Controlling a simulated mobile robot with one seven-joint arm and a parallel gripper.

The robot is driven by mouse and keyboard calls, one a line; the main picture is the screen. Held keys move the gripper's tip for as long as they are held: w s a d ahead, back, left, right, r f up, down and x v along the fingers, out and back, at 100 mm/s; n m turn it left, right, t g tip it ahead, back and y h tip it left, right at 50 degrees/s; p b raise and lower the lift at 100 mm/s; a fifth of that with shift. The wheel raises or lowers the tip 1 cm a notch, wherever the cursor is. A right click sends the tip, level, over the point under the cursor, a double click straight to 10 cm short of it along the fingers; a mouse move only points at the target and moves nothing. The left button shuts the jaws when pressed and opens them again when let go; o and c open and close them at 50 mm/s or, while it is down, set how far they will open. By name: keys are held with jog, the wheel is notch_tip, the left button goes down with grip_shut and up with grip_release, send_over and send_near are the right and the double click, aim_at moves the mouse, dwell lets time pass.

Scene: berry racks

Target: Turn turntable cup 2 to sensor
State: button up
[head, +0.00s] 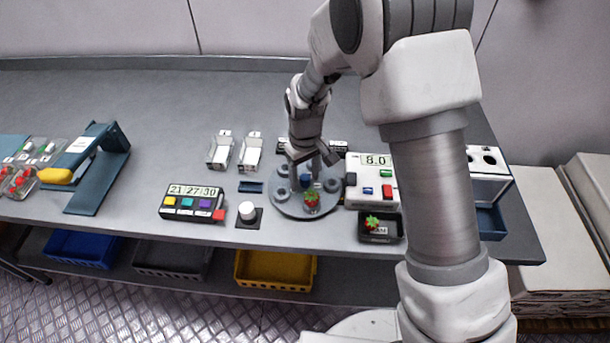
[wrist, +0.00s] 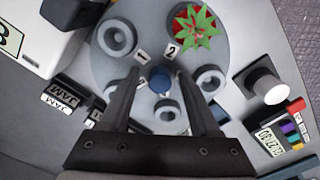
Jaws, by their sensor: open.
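The round grey turntable (head: 292,206) sits near the front edge of the bench. It carries several ring-shaped cups and a blue centre knob (wrist: 160,79). A strawberry (head: 312,197) with green leaves sits at the cup by the label 2 (wrist: 171,49), on the front side of the turntable; it also shows in the wrist view (wrist: 196,26). An empty cup by label 1 (wrist: 118,38) is beside it. My gripper (wrist: 157,82) is open above the turntable, its fingers on either side of the blue knob. Whether they touch it I cannot tell.
A white device reading 8.0 (head: 375,161) stands right of the turntable. A black tray (head: 399,229) with another strawberry is in front of it. A white knob (head: 248,211) and a timer box (head: 192,203) are left. White cartons (head: 220,150) stand behind.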

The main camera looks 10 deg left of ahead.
grip_shut()
dwell(1.4)
